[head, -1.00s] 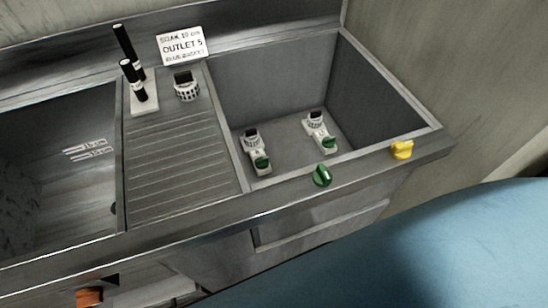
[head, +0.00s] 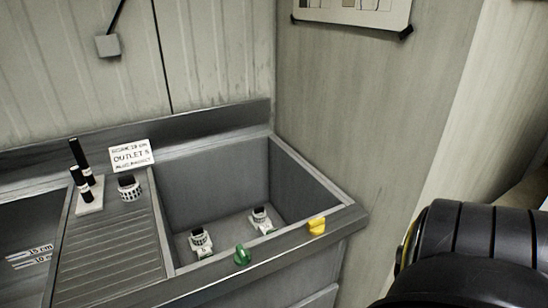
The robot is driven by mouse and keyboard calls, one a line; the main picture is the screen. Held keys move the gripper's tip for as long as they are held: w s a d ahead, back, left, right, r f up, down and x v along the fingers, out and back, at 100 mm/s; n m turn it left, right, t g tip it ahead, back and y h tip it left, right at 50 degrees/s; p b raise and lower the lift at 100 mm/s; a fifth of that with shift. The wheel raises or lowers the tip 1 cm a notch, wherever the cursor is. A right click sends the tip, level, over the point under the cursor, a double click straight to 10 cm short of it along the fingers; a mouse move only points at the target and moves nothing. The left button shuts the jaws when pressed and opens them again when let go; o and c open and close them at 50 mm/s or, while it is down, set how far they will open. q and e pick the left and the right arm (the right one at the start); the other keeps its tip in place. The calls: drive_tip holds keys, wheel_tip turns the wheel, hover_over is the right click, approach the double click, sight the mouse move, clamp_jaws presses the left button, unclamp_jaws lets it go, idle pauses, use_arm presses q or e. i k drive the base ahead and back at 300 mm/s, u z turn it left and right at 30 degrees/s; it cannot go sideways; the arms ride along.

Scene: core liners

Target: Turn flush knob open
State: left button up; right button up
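A green knob (head: 242,255) sits on the front rim of the sink unit. A yellow knob (head: 316,226) sits on the same rim, farther right near the corner. No label readable here says which one is the flush knob. Neither of my grippers is in view. A black ribbed arm part (head: 474,245), apparently mine, fills the lower right, and its gripper is out of frame.
The right basin (head: 215,180) holds two small white fittings (head: 201,242) (head: 262,220). Black cylinders (head: 80,155), a white cap-like fitting (head: 129,188) and an "OUTLET 5" sign (head: 131,155) stand on the ribbed drainboard (head: 110,245). A wall (head: 375,120) rises close to the right.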

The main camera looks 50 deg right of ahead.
sight(242, 258)
drive_tip(key=u, duration=0.1)
drive_tip(key=k, duration=0.2)
drive_tip(key=z, duration=1)
